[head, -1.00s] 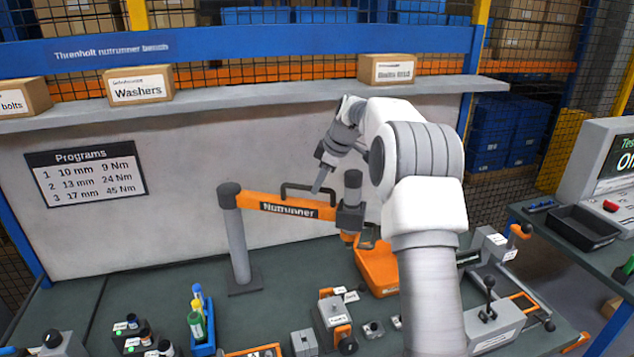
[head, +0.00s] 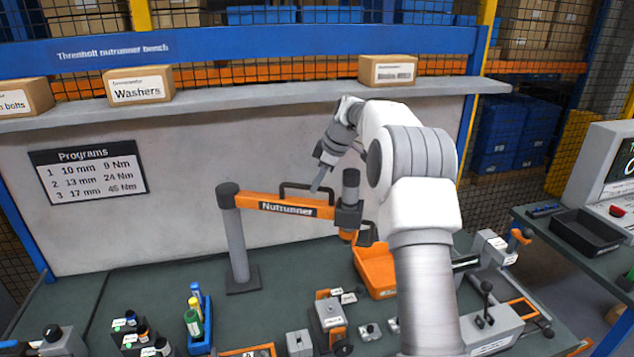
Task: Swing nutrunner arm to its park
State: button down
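The orange nutrunner arm (head: 245,202), labelled "Nutrunner", reaches right from a grey post (head: 237,250) on the bench. A black handle (head: 310,188) stands on top of it, and a dark spindle (head: 349,205) hangs at its right end. My gripper (head: 320,183) points down at the handle from above, close to its middle. Whether it touches the handle, and whether its fingers are open or shut, I cannot tell at this angle. No separate park rest for the arm is clearly seen; my own arm hides part of the bench at the right.
An orange bin (head: 374,272) sits below the spindle. Several fixtures and tools crowd the bench front, with a blue bottle tray (head: 201,325) at left. A shelf (head: 220,105) with boxes runs behind. The bench at left of the post is mostly clear.

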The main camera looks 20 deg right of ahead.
jog(key=c, duration=0.8)
grip_release()
jog(key=shift+r, duration=0.1)
jog(key=v, duration=1.7)
jog(key=shift+b, duration=0.3)
jog(key=shift+s+r, duration=0.1)
jog(key=shift+r, duration=0.05)
jog(key=shift+a, duration=0.1)
